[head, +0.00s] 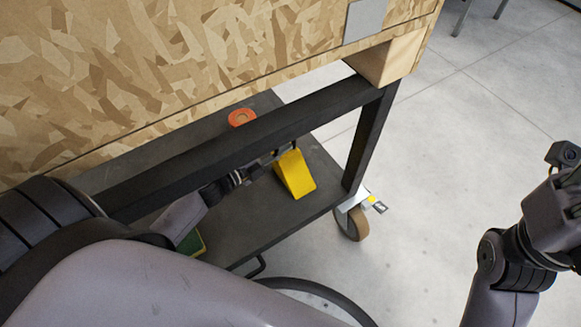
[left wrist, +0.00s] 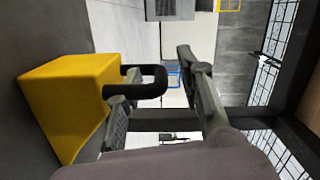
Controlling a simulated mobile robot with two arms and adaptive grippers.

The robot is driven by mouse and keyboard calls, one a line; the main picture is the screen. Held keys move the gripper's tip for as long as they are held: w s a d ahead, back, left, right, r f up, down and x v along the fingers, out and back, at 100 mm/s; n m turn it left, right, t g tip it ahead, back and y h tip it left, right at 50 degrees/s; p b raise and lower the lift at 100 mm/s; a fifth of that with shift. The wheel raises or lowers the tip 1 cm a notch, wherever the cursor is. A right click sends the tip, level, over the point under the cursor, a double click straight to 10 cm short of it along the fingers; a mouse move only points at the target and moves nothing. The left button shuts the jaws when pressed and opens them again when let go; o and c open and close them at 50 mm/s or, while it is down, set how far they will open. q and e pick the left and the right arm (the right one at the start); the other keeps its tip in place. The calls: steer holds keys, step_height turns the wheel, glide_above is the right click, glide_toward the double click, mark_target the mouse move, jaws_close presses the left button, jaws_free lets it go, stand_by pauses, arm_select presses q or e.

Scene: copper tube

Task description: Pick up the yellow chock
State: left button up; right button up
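The yellow chock (head: 295,174) is a wedge on the dark lower shelf (head: 290,208) of the cart, near its right end. In the left wrist view the chock (left wrist: 62,95) fills the left side, and its black loop handle (left wrist: 158,80) points toward the right. My left gripper (head: 272,161) reaches under the cart's upper beam, just left of the chock. In the left wrist view its two fingers (left wrist: 155,85) are apart, with the handle in the space between them. Whether a finger touches the handle or chock cannot be told. My right arm is at the right edge; its fingers are not visible.
A black beam (head: 250,138) and post (head: 367,145) of the cart frame the lower shelf. An orange ring-shaped object (head: 241,117) is behind the beam. A green object (head: 196,246) lies partly hidden by my left arm. A caster (head: 354,221) stands below the post. Open floor lies right.

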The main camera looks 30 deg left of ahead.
arm_select(q)
steer(key=shift+c, duration=0.5)
jaws_close()
stand_by(0.4)
steer(key=shift+r, duration=0.1)
